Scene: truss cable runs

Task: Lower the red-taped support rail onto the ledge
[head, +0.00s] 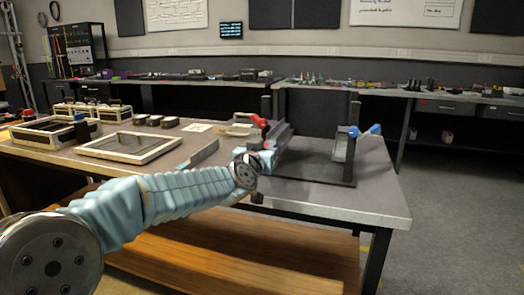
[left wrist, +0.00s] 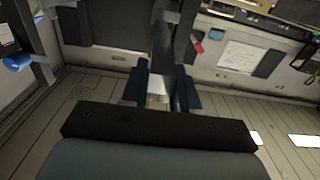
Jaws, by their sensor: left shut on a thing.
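My left gripper (head: 266,156) is at the fixture on the workbench, at the end of my arm coming in from the left. In the left wrist view its two dark blue fingers (left wrist: 160,90) are shut on a grey bar. I take this bar to be the support rail (head: 284,132); it runs away from the fingers toward the back of the fixture. A red part (head: 259,122) shows beside it in the head view. Red tape on the rail cannot be told apart clearly. The ledge cannot be made out, nor whether the rail touches it. My right gripper is not in view.
The fixture has a dark base plate (head: 312,168), upright posts and a blue-handled part (head: 366,131) at its right. A pale frame tray (head: 130,147) and slatted boxes lie left on the bench. The bench's front right corner (head: 385,208) is clear.

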